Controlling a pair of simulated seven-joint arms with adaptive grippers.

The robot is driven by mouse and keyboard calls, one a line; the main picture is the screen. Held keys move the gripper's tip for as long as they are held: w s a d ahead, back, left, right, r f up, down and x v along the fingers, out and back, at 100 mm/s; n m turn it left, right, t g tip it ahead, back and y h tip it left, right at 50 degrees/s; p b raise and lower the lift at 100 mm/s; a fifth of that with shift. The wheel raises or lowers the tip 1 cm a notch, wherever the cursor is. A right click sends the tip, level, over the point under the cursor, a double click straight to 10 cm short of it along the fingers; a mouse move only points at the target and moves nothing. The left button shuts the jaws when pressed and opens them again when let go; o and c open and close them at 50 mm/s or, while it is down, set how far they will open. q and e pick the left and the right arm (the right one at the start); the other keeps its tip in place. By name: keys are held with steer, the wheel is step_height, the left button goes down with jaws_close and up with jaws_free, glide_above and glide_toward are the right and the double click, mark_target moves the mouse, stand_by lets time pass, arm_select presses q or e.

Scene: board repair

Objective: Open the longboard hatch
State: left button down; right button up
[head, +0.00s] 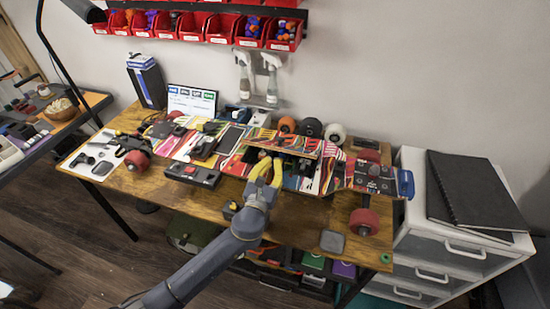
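The longboard (372,177) lies across the wooden workbench, with colourful stripes on its deck and red wheels at both ends. A striped panel that looks like its hatch (291,144) stands tilted up near the middle, with a dark recess in front of and below it. Whether a fingertip touches the panel is unclear. My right gripper is not in view.
Loose wheels (335,133) and spray bottles (272,78) stand behind the board. A white drawer cabinet (440,247) is at the right. Red bins (220,28) hang above. The bench's front right has some clear room.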

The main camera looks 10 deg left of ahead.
arm_select(q)
steer(key=shift+x, duration=1.4)
